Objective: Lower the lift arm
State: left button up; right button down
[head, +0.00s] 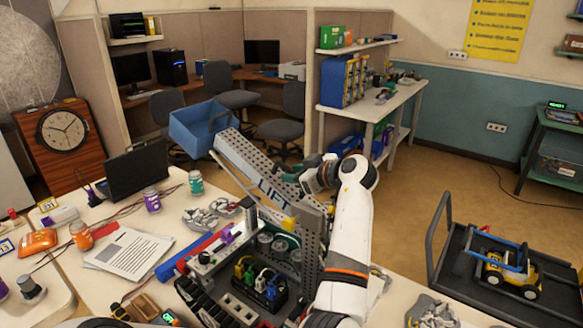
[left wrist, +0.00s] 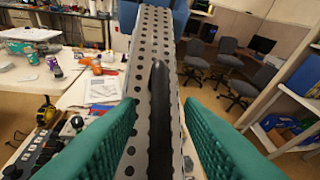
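The lift arm (head: 243,160) is a grey perforated beam marked LIFT. It slopes up from the robot build (head: 262,270) on the table to a blue bin (head: 190,130) at its raised far end. My left gripper (head: 295,170) is at the beam's right side in the head view. In the left wrist view, its teal fingers (left wrist: 160,130) are spread, with the beam (left wrist: 152,60) running between them. A dark elongated shape lies along the beam there; I cannot tell whether it is a part or a shadow. My right gripper is not in view.
Paper sheets (head: 128,250), several cans and a laptop (head: 137,172) cover the table left of the build. Shelves (head: 375,100) stand behind. A cart with a toy vehicle (head: 510,270) is at right. The floor between is clear.

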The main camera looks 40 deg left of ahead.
pick_arm(q)
jog(key=shift+a+f, duration=0.2)
jog(key=shift+a, duration=0.35)
jog(key=shift+a+f, duration=0.15)
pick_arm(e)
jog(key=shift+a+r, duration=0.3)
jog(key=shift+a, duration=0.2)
pick_arm(q)
jog(key=shift+c, duration=0.5)
grip_shut()
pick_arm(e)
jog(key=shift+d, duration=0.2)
